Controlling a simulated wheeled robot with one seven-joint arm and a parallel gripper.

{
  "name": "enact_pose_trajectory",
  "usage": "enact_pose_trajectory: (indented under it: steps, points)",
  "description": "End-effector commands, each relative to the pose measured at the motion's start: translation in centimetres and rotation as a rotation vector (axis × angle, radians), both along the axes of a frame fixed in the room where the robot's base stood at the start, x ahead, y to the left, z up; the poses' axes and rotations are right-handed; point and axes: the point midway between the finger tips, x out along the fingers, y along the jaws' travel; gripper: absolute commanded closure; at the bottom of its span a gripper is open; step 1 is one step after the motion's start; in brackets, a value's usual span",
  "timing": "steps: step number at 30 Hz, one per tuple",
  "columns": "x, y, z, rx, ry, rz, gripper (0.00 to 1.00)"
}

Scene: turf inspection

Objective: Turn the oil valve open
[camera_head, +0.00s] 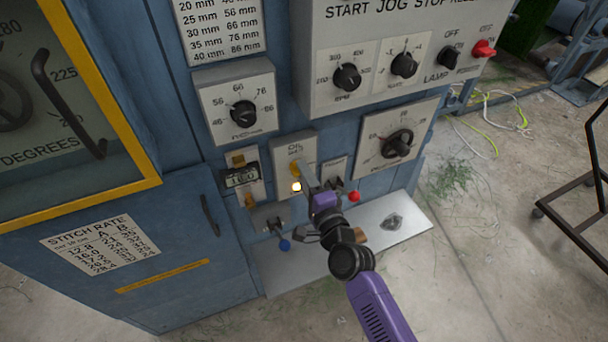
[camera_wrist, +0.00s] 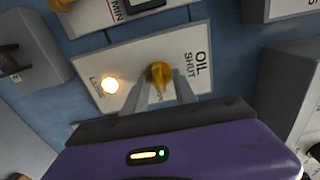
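The oil valve is a small yellow handle (camera_wrist: 158,74) on a pale plate (camera_head: 287,150) marked OIL and SHUT. The fingers stand apart by about the handle's width. I cannot tell whether they press on it. A lit lamp (camera_wrist: 110,85) marked LUBE glows on the same plate; it also shows in the head view (camera_head: 296,186).
A counter (camera_head: 242,177) with yellow tabs is left of the plate. A blue-knobbed lever (camera_head: 284,244) and a red-knobbed lever (camera_head: 354,196) are close to my gripper. A large dial (camera_head: 397,143) is at right. A metal shelf (camera_head: 410,212) juts out below.

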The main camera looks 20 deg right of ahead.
Motion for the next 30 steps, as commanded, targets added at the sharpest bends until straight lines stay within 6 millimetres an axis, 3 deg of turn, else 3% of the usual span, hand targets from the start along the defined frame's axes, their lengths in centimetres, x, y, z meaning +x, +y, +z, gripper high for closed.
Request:
enact_pose_trajectory:
  steps: [16,30]
  points:
    - [-7.0,0.0,-0.3,0.001,0.002,0.0,0.67]
    - [-7.8,0.0,-0.1,0.0,0.001,0.0,0.67]
